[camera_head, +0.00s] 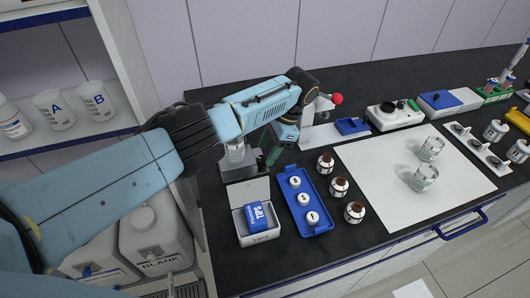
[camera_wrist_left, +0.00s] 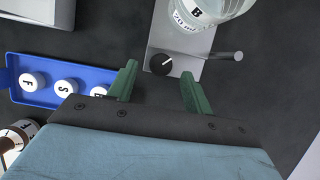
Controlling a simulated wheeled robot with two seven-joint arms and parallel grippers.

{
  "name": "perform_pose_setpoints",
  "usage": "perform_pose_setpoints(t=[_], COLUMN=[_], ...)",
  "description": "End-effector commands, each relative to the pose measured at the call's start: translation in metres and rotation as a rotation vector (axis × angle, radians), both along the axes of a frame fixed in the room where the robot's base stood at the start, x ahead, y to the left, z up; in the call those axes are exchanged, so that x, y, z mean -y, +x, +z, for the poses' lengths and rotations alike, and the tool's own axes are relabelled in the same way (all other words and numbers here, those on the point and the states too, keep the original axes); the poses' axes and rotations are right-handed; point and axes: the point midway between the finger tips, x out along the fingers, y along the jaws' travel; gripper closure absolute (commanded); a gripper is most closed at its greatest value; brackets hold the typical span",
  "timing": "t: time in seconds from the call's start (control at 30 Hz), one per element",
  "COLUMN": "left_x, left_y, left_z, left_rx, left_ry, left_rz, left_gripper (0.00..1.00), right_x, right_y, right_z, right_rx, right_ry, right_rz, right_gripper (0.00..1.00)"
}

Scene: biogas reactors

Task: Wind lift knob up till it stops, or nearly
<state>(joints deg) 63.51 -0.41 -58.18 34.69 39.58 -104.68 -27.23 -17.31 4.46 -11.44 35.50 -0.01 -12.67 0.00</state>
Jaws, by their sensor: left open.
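A grey device (camera_wrist_left: 190,62) carries a glass bottle marked B (camera_wrist_left: 205,12). On its top is a round black knob (camera_wrist_left: 160,64) with a white pointer line, and a grey rod (camera_wrist_left: 225,56) with a rounded end sticks out beside it. I cannot tell for sure which is the lift knob. My left gripper (camera_wrist_left: 158,76) is open, its green fingers to either side of the black knob in the wrist view; I cannot tell how far above it they are. In the head view the gripper (camera_head: 276,148) is by the grey device (camera_head: 243,168), with the knob hidden.
A blue tray (camera_head: 318,228) with white-capped vials, a white tip box (camera_head: 240,228) and brown bottles (camera_head: 339,187) stand near the gripper. A white stand with a red-ball lever (camera_head: 337,99) is behind it. A white mat (camera_head: 380,165) holds two beakers. A shelf (camera_head: 60,142) is at left.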

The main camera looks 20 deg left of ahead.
Motion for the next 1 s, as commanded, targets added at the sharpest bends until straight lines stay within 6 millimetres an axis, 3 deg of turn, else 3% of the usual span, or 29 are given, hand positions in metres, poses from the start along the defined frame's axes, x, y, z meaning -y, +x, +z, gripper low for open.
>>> perform_pose_setpoints(t=[0.17, 0.53, 0.87, 1.0], left_x=[-0.007, -0.008, -0.008, -0.008], left_y=[-0.004, -0.005, -0.005, -0.005], left_z=[-0.018, -0.023, -0.022, -0.022], left_rx=[-0.001, 0.000, 0.000, 0.000], left_ry=[0.001, 0.000, 0.000, 0.000], left_rz=[0.001, 0.001, 0.001, -0.012], left_gripper=[0.50, 0.50, 0.92, 0.94], right_x=[-0.001, 0.001, 0.002, 0.002], right_y=[0.015, -0.001, -0.002, 0.000], right_z=[0.000, -0.001, -0.001, 0.002], right_rx=[0.025, 0.000, -0.002, 0.000], right_ry=[0.002, -0.001, -0.003, -0.003], right_rz=[0.001, 0.002, 0.002, 0.002], right_gripper=[0.50, 0.50, 0.50, 0.50])
